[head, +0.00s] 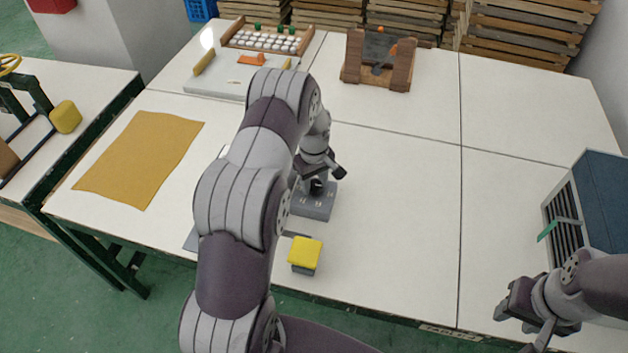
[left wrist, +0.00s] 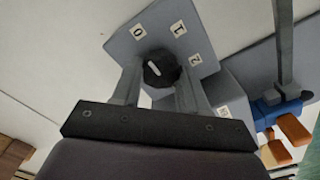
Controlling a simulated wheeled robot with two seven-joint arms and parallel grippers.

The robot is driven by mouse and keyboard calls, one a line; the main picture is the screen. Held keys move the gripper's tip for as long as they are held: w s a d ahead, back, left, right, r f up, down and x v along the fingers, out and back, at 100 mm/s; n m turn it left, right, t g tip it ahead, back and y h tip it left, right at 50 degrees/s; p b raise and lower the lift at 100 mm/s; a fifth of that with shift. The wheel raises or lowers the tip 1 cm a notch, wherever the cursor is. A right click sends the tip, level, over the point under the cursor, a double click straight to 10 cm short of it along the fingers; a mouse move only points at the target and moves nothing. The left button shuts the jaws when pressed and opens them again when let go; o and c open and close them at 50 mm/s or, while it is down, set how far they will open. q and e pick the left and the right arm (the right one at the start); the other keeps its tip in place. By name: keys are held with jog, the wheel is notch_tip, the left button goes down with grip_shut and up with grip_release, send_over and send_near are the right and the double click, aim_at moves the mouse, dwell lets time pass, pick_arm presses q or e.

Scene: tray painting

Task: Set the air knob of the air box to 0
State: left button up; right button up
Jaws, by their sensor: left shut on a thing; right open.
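The air box (head: 314,207) is a small grey box with white number labels, on the table near the middle of the head view. In the left wrist view its grey face (left wrist: 165,22) carries labels 0, 1 and 2. Its dark air knob (left wrist: 161,70) has a white line pointing roughly toward the 0 label. My left gripper (head: 318,186) is at the box, and its fingers (left wrist: 158,84) are shut on the knob from both sides. My left arm covers part of the table beside the box. My right gripper (head: 522,308) is open and empty at the lower right.
A yellow button (head: 305,251) on a grey base stands in front of the air box. A blue-topped louvred unit (head: 597,200) with a green strip stands at the right. A mustard cloth (head: 140,157) lies at the left. A wooden-sided stand (head: 378,60) is behind. The right-centre table is clear.

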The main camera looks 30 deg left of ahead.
aim_at(314, 184)
pick_arm(q)
jog(key=o, duration=1.1)
jog(key=shift+c, duration=0.2)
jog(key=shift+r, duration=0.1)
notch_tip(314, 184, up, 13)
jog(key=b, duration=0.1)
jog(key=shift+f, duration=0.2)
